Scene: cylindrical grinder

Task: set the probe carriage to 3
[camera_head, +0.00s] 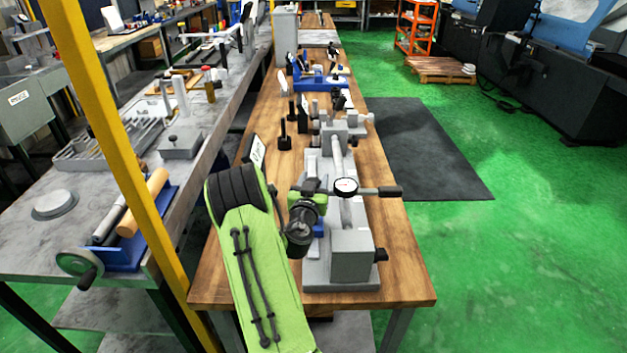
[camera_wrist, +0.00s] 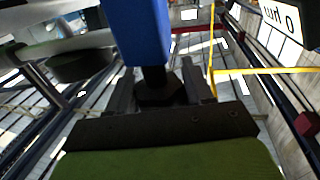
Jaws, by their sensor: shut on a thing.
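The bench centre rig (camera_head: 350,255) is a grey bed with end blocks and a long bar, standing on the wooden bench. A round white-faced dial gauge (camera_head: 346,187) sits on it beside a dark horizontal rod. A blue block (camera_head: 319,228), which looks like the probe carriage, is partly hidden behind my arm; it also shows in the wrist view (camera_wrist: 138,30). My gripper (camera_wrist: 160,82) is shut on a dark knob (camera_wrist: 155,88) below the blue block. In the head view my gripper (camera_head: 312,187) is left of the dial, its fingers hard to make out. No scale setting is readable.
A white sign (camera_head: 257,150) stands left of the rig; in the wrist view it shows "0 mm" (camera_wrist: 282,18), upside down. Black stands (camera_head: 285,138) are behind it. A yellow post (camera_head: 105,130) rises at left. The bench is bare at front left.

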